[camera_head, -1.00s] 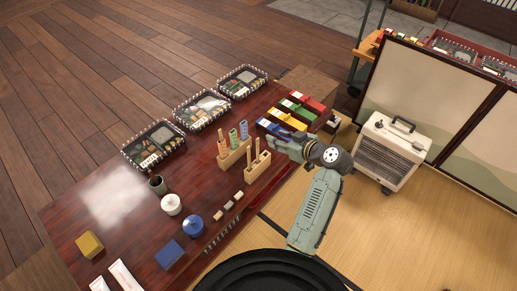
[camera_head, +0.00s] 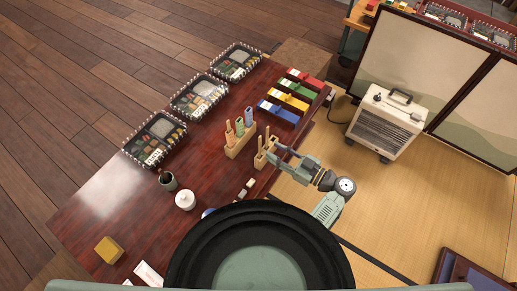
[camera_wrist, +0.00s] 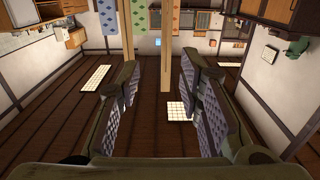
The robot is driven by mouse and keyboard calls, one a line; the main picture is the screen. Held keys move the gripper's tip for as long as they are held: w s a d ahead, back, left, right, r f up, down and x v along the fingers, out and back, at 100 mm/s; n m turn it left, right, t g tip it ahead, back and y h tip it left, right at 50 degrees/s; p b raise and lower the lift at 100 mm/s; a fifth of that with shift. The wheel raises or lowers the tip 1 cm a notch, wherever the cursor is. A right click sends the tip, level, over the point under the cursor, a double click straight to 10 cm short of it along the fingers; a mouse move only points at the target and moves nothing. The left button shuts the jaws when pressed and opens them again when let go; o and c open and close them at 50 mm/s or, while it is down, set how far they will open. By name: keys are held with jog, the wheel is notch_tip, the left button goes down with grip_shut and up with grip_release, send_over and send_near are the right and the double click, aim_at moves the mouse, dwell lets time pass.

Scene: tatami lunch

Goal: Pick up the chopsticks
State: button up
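Thin tan chopsticks (camera_head: 267,135) stand upright in a small wooden holder (camera_head: 261,160) near the table's right edge. My gripper (camera_head: 273,153) is level beside this holder, its fingers pointing left towards the sticks. In the wrist view the gripper (camera_wrist: 158,85) is open, with nothing clamped. One stick (camera_wrist: 166,45) shows between the two fingers, with gaps on both sides. Another stick (camera_wrist: 128,30) is farther left, near the left finger's tip. I cannot tell how far past the tips they are.
A second holder (camera_head: 240,146) with orange, green and blue patterned sleeves stands just behind. Coloured boxes (camera_head: 290,97) lie at the far end. Lunch trays (camera_head: 154,139), a dark cup (camera_head: 167,181) and a white pot (camera_head: 185,200) are left. A heater (camera_head: 386,122) stands on the floor.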

aim_at(260, 145)
jog(key=p+x, duration=0.1)
jog(key=x, duration=0.2)
jog(key=p+x, duration=0.1)
jog(key=x, duration=0.2)
jog(key=shift+s+a+r+p, duration=0.1)
jog(key=shift+a+p, duration=0.3)
jog(key=shift+a, duration=0.1)
grip_shut()
